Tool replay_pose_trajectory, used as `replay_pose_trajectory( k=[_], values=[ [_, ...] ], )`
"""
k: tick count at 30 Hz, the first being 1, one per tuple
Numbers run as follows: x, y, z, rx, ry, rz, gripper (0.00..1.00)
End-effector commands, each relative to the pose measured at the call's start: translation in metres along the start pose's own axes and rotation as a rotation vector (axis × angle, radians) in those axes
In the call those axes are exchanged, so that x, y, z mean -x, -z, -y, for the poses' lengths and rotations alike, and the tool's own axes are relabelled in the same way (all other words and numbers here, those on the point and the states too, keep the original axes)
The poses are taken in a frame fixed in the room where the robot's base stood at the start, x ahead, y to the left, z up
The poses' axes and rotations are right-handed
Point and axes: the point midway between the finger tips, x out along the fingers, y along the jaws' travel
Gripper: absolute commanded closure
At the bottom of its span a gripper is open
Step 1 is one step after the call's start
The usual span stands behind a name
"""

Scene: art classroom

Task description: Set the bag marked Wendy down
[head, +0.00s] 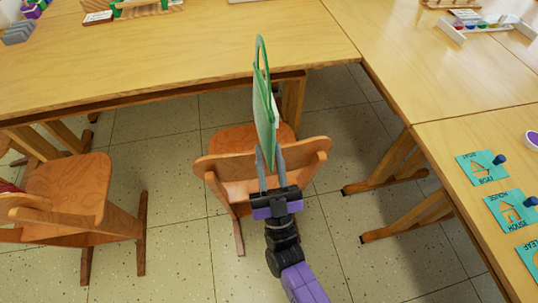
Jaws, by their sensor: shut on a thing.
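A green bag (264,118) with a pale side panel and a looped handle shows in the head view, seen nearly edge-on. No name can be read on it from this angle. My gripper (269,152) is shut on the lower near edge of the bag and holds it upright in the air. The bag overlaps the table edge and a wooden chair in the picture. I cannot tell how high it is above them.
A wooden table (190,45) spans the back left, with its middle clear. Another table (420,65) runs along the right, with teal cards (483,167) near its edge. Wooden chairs (315,158) stand below my gripper and at the left (70,190).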

Motion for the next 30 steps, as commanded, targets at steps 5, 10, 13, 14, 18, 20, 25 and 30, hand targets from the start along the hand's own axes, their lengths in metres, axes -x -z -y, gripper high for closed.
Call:
replay_pose_trajectory(
  k=[5, 10, 13, 14, 18, 20, 25, 30],
  values=[
    [0.000, 0.000, 0.000, 0.000, -0.001, -0.001, 1.00],
    [0.002, -0.002, 0.000, 0.000, -0.001, 0.000, 0.65],
    [0.002, -0.002, 0.000, 0.000, 0.000, 0.001, 0.53],
    [0.002, -0.002, 0.000, 0.000, 0.000, 0.001, 0.53],
    [0.002, -0.002, 0.000, 0.000, 0.000, 0.001, 0.53],
    [0.002, -0.002, 0.000, 0.000, 0.000, 0.001, 0.53],
    [-0.001, 0.002, 0.000, 0.000, 0.000, 0.001, 0.53],
    [0.031, -0.002, -0.001, 0.001, 0.000, 0.005, 0.53]
  ],
)
